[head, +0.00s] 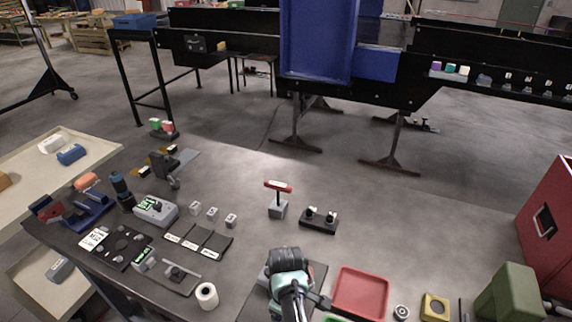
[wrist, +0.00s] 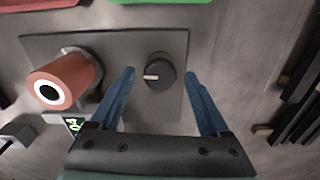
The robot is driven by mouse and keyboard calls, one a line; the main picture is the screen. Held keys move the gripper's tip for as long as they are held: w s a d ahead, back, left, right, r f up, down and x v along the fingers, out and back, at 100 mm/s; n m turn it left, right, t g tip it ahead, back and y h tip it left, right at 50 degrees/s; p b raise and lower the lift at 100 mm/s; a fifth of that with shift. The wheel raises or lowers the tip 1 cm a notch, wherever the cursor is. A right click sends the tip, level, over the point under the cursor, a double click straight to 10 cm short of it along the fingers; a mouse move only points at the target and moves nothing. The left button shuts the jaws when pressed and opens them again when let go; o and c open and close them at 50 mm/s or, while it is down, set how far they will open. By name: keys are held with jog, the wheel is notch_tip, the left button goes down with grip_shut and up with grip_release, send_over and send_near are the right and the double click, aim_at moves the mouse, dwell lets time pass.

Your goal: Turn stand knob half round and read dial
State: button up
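In the wrist view, a round black knob (wrist: 160,76) with a white pointer mark sits on a grey plate (wrist: 110,45). The mark points left. My gripper (wrist: 161,88) is open, its two blue fingers spread on either side of the knob with a gap to each. An orange-red cylinder (wrist: 58,82) with a white ring and black centre stands at the plate's left. A small green-lit display (wrist: 75,126) shows at lower left, partly cut off by the gripper body; its reading is unclear. In the head view, my gripper (head: 290,281) hides most of the plate and the knob.
A red tray (head: 361,291) lies right of my gripper, with a yellow square piece (head: 435,307) beyond it. A black block with two knobs (head: 319,220) and a red-handled T tool (head: 278,196) stand behind. A white roll (head: 207,295) is at left.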

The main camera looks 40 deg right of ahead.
notch_tip(320, 180, up, 13)
jog(key=b, duration=0.2)
dwell(0.5)
dwell(0.4)
